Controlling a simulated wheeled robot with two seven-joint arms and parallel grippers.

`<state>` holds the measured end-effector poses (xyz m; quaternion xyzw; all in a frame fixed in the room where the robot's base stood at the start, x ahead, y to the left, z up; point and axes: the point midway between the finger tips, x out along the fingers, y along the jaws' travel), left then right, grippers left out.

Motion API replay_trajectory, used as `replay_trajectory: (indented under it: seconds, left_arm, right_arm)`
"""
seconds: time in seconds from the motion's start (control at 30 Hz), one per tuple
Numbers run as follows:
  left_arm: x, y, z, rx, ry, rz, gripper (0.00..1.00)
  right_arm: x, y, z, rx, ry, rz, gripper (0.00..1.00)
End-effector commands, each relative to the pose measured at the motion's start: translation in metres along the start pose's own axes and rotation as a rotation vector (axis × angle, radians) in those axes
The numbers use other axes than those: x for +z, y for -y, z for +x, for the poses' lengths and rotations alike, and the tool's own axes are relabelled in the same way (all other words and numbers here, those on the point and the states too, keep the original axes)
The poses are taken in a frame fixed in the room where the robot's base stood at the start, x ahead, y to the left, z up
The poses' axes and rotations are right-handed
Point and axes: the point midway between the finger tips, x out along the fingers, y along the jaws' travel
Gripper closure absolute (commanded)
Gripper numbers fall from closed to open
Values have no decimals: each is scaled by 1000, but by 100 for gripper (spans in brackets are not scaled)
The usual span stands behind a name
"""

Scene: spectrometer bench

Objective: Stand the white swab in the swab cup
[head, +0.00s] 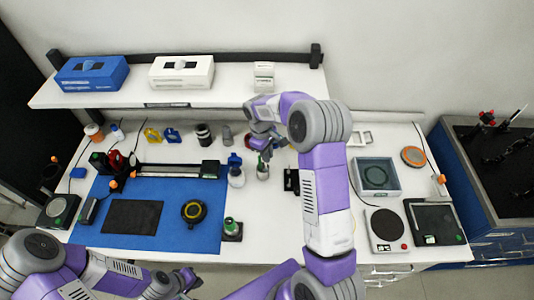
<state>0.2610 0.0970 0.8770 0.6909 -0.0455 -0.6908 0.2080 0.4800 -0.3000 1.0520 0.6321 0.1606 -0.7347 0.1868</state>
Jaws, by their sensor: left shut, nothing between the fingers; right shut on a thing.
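My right gripper (258,143) is at the back middle of the bench, below the shelf, with its arm reaching over from the right. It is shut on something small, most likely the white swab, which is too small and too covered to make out. Just below it stands a small white container (263,173) with green and red at its top; I cannot tell whether this is the swab cup, or whether the held thing touches it. My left gripper (190,279) is shut and empty, low in front of the bench's front edge.
Dark and grey jars (204,134) stand behind. The blue mat (160,232) holds a black pad and a yellow-black round device (193,211).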

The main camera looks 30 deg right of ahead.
Motion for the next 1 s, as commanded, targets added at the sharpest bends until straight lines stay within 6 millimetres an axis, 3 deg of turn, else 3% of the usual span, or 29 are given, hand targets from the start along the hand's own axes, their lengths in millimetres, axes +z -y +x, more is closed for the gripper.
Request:
replay_trajectory:
  seconds: [1.0]
  left_arm:
    - [-1, 7, 19, 0, 0, 0, 100]
  right_arm:
    - [-4, 0, 30, -1, 1, 0, 100]
